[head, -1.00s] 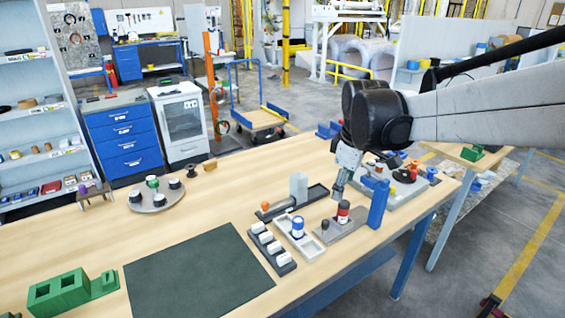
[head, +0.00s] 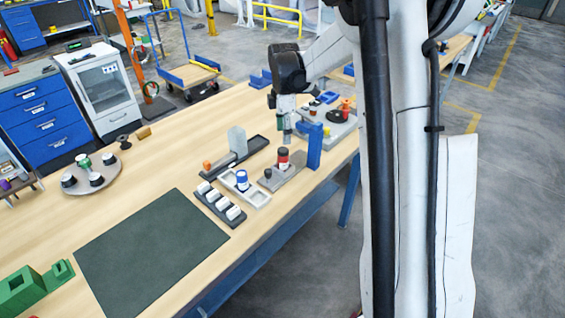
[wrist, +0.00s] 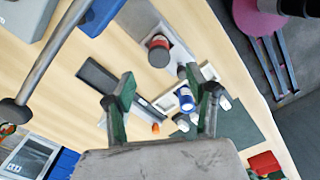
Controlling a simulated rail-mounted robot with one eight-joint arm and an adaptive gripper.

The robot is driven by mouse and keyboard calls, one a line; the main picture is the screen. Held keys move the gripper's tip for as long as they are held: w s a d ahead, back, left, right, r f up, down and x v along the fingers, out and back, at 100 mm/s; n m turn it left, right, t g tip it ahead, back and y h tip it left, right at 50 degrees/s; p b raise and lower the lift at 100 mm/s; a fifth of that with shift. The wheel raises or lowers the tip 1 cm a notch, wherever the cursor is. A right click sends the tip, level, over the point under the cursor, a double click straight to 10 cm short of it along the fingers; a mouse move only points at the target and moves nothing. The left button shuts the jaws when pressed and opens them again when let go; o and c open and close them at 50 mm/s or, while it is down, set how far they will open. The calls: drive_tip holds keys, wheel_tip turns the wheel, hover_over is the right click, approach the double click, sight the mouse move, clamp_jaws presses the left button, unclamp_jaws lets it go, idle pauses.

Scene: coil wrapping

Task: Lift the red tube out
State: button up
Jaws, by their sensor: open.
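The red tube (head: 283,157), with a dark cap, stands upright in a grey holder (head: 292,172) on the wooden table. In the wrist view the red tube (wrist: 159,50) shows beyond the fingertips, in its pale holder (wrist: 178,32). My gripper (head: 284,133) is above and behind the tube in the head view, pointing down. In the wrist view my gripper (wrist: 160,84) has its two green-sided fingers wide apart, with nothing between them touching either finger. The exact gap to the tube cannot be told.
A blue upright block (head: 314,146) stands close right of the holder. A white tray with a blue-and-white tube (head: 242,180) is to the left, beside a dark rack of white pieces (head: 219,204). A dark green mat (head: 150,250) leaves free room at the front left.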

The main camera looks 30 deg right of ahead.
sight(283, 150)
wheel_tip(283, 150, down, 11)
drive_tip(key=shift+w+f+p, duration=0.1)
drive_tip(key=shift+p, duration=0.75)
drive_tip(key=shift+c, duration=0.4)
drive_tip(key=c, duration=1.2)
drive_tip(key=shift+r, duration=0.85)
wheel_tip(283, 150, up, 2)
drive_tip(key=shift+r+b, duration=0.2)
drive_tip(key=shift+b, duration=0.25)
drive_tip(key=s+a+r, duration=0.1)
drive_tip(key=a+r, duration=0.1)
drive_tip(key=a, duration=0.1)
drive_tip(key=s+a+r+b, duration=0.1)
drive_tip(key=a+r, duration=0.1)
drive_tip(key=a, duration=0.2)
drive_tip(key=s+a+r, duration=0.1)
drive_tip(key=a+r, duration=0.2)
drive_tip(key=a, duration=0.1)
drive_tip(key=shift+s+a+b, duration=0.1)
drive_tip(key=shift+s+b, duration=0.3)
